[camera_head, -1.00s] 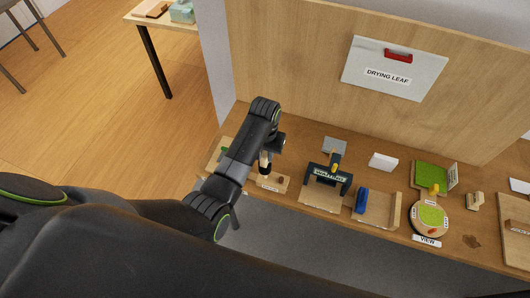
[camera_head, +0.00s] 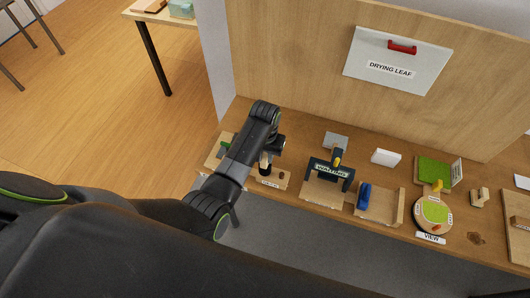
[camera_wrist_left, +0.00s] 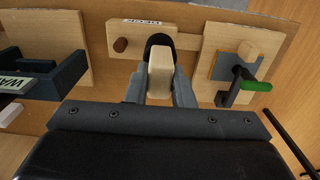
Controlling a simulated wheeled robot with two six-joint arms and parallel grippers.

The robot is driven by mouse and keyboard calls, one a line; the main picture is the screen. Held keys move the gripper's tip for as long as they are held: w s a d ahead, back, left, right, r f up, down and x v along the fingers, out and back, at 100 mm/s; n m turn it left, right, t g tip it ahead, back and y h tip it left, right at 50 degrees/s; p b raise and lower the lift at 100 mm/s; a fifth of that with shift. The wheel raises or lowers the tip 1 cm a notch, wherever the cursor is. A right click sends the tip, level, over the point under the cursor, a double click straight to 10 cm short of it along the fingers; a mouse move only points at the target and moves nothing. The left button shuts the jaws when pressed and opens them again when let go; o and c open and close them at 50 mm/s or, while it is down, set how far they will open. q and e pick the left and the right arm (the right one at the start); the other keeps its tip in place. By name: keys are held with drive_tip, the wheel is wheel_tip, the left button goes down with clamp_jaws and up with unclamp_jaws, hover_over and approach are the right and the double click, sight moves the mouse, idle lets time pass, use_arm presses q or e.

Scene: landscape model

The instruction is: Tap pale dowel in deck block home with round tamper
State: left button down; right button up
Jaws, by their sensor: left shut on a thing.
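The round tamper (camera_wrist_left: 160,72) shows in the left wrist view as a pale wooden handle with a dark round head beyond it. My left gripper (camera_wrist_left: 159,88) is shut on the handle, one finger on each side. The dark head is over the light wooden deck block (camera_wrist_left: 189,36), which also shows in the head view (camera_head: 270,184). I cannot tell whether head and block touch. A brown dowel (camera_wrist_left: 121,45) stands in the block beside the head. The pale dowel is not visible; the tamper may hide it. My right gripper is not in view.
A board with a green-handled clamp-like fixture (camera_wrist_left: 253,85) is close beside the deck block. On the other side stands a dark frame labelled WAITING (camera_head: 331,172). A blue tool (camera_head: 364,195) and a round green-topped board (camera_head: 433,213) stand farther right. The back panel rises behind.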

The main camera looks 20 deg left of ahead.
use_arm(q)
wheel_tip(320, 180, up, 3)
drive_tip(key=p, duration=0.3)
drive_tip(key=shift+f, duration=0.2)
drive_tip(key=shift+r, duration=0.95)
drive_tip(key=shift+r, duration=2.5)
drive_tip(key=shift+s+f, duration=0.1)
